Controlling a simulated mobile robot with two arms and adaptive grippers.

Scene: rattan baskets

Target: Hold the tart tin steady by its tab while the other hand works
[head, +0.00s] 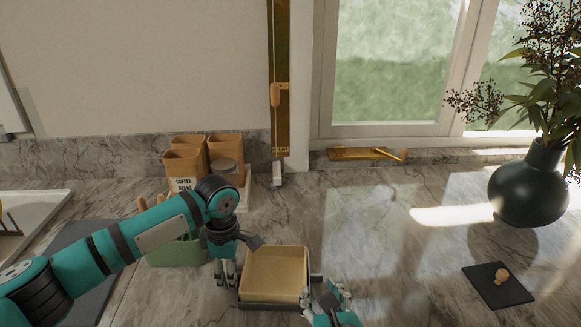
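The tart tin (268,305) is a dark grey square tin on the marble counter at the bottom middle of the head view. My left gripper (226,281) points down at the tin's left edge. My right gripper (335,295) is low at the tin's right front corner. The fingers are small and partly overlapped, so I cannot tell whether either one touches or grips the tin. I cannot make out the tab.
A green container (175,252) stands behind my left arm. Tan canisters (225,147) stand against the back wall. A dark square board (512,291) with a small wooden knob (501,276) lies at the right, near a dark vase (528,190). The counter between tin and board is clear.

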